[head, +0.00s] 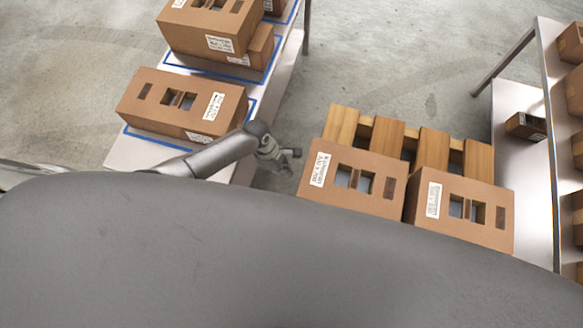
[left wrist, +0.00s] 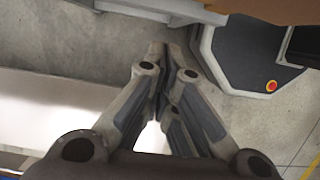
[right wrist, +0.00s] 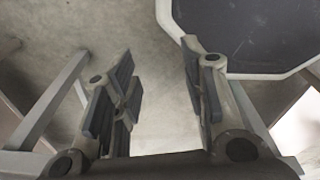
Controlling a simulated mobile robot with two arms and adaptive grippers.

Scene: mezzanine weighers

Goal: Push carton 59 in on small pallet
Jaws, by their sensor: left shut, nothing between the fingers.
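Two brown cartons sit side by side on the small wooden pallet (head: 433,148): a left one (head: 330,205) and a right one (head: 425,228). Both have white labels and cut-out openings; the label print is too small to tell which is carton 59. My grey body hides their near lower parts. The pallet's far slats are bare. My left gripper (head: 286,160) is just left of the left carton, with a small gap seen from above; in the left wrist view its fingers (left wrist: 165,55) are together and empty. My right gripper (right wrist: 158,52) has its fingers apart with nothing between; the head view does not show it.
A table with blue-outlined areas (head: 150,142) stands at the left, bearing a carton (head: 150,95) and a stack (head: 200,35) behind it. A shelf rack (head: 545,190) with cartons stands close at the right. The concrete floor (head: 400,50) beyond the pallet is clear.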

